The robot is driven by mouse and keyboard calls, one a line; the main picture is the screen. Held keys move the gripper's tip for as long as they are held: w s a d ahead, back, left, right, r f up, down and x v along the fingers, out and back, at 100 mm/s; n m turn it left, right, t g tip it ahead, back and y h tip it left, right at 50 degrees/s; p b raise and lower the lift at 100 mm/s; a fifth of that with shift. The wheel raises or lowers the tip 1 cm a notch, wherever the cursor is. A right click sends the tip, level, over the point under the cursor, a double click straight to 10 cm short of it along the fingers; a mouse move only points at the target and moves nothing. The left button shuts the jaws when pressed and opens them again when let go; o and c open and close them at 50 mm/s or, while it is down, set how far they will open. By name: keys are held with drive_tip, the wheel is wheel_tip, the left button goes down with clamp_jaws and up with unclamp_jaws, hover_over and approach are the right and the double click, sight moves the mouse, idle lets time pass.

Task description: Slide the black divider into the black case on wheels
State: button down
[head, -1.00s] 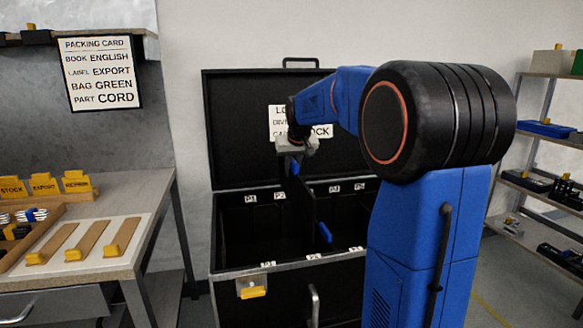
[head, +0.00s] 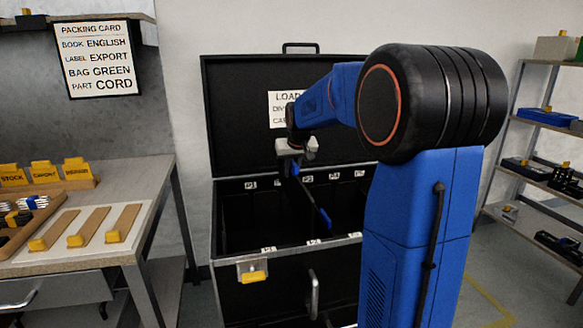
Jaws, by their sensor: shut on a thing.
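The black case on wheels (head: 258,290) stands open against the wall, its lid (head: 235,110) upright. My gripper (head: 296,163) is shut on the black divider (head: 312,197) above the back part of the case opening. The divider shows as a thin dark top edge with blue pieces at both ends, running from the gripper down toward the front right. Its near blue end appears just behind the front rim. Its lower part merges with the dark interior, so I cannot tell whether it is in a slot. White slot labels line the back and front rims.
A workbench (head: 95,235) with yellow-ended wooden pieces stands at left. A packing card (head: 98,58) hangs above it. A shelf rack (head: 540,125) stands at right. My arm hides the right part of the case. A yellow latch (head: 253,277) is on the case front.

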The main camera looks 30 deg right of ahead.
sight(298, 200)
wheel_tip(298, 200, down, 22)
drive_tip(key=shift+f, duration=0.15)
idle(3.2)
idle(0.3)
drive_tip(key=c, duration=1.6)
unclamp_jaws()
drive_tip(key=shift+c, duration=0.2)
drive_tip(key=v, duration=1.7)
drive_tip(key=shift+s, duration=0.1)
drive_tip(key=shift+a, duration=0.1)
